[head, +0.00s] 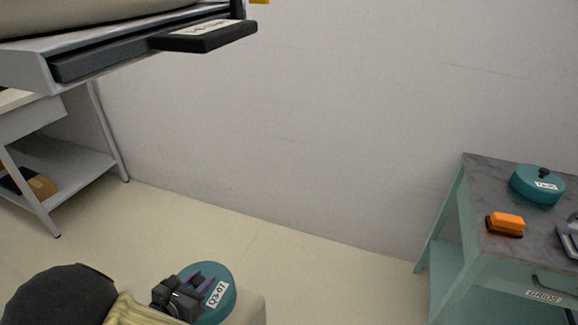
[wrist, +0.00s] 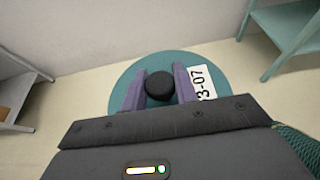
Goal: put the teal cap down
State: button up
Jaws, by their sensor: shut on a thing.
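A round teal cap (head: 227,273) with a white label reading Q3-07 is held up in front of me, low in the head view. My gripper (head: 199,280) is shut on its black knob. In the wrist view the purple fingers of my gripper (wrist: 159,88) press the knob from both sides, and the teal disc of the cap (wrist: 160,60) spreads beyond them. Bare floor shows around the cap. A second teal cap (head: 537,186), with a black knob and white label, rests on the cart at the right.
The teal cart (head: 480,172) at the right has a grey top. An orange block (head: 506,222) and a partly cut-off grey object (head: 569,236) are on it. A grey metal frame with a shelf (head: 70,160) stands left. Open floor lies between them before a plain wall.

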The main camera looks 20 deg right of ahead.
jog(key=w+d+f+m+g+h, duration=0.1)
jog(key=d+f, duration=0.2)
jog(key=d, duration=0.7)
jog(key=w+d+f+m+g, duration=0.1)
jog(key=d+f, duration=0.2)
jog(key=d, duration=0.7)
jog(key=shift+w+d+h, duration=0.35)
jog(key=shift+h, duration=0.05)
jog(key=shift+f, duration=0.1)
